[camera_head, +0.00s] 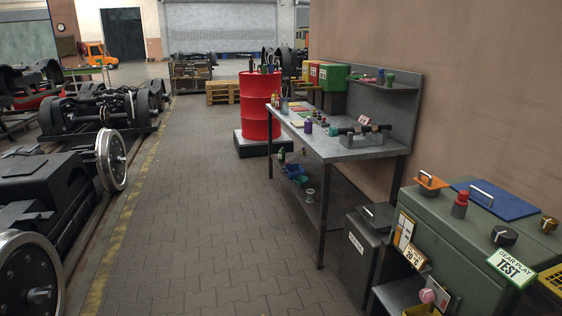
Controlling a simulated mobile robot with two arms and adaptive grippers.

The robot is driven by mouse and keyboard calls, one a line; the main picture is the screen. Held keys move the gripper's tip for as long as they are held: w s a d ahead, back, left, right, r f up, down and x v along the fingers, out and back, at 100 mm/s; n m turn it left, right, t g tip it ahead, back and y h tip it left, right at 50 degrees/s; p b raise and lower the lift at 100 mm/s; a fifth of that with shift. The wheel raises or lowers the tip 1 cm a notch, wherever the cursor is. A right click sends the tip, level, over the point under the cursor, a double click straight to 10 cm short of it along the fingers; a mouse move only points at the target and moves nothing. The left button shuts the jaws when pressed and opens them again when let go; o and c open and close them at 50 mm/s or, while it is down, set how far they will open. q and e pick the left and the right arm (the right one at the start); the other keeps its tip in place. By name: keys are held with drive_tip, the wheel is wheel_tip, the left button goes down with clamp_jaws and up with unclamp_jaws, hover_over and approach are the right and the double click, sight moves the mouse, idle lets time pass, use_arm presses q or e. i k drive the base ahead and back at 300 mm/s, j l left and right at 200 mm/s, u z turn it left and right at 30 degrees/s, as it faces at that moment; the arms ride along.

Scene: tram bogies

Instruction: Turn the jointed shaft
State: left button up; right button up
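On the grey workbench (325,146) at the right of the middle sits a grey block-like fixture (347,141). A dark, shaft-like part (354,130) lies across its top, roughly level. This may be the jointed shaft, but it is small here and its joint cannot be made out. A small white card with red marks (364,120) stands just behind it. Neither of my grippers is in view, and nothing of mine touches the bench.
A paved aisle (205,200) runs clear ahead. Wheelsets and bogies (112,158) line the left side. A red drum (258,105) stands beyond the bench. A green cabinet marked "GEAR PLAY TEST" (450,235) and a dark bin (366,245) are close on the right, beside the wall.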

sight(373, 128)
drive_tip(key=i, duration=1.95)
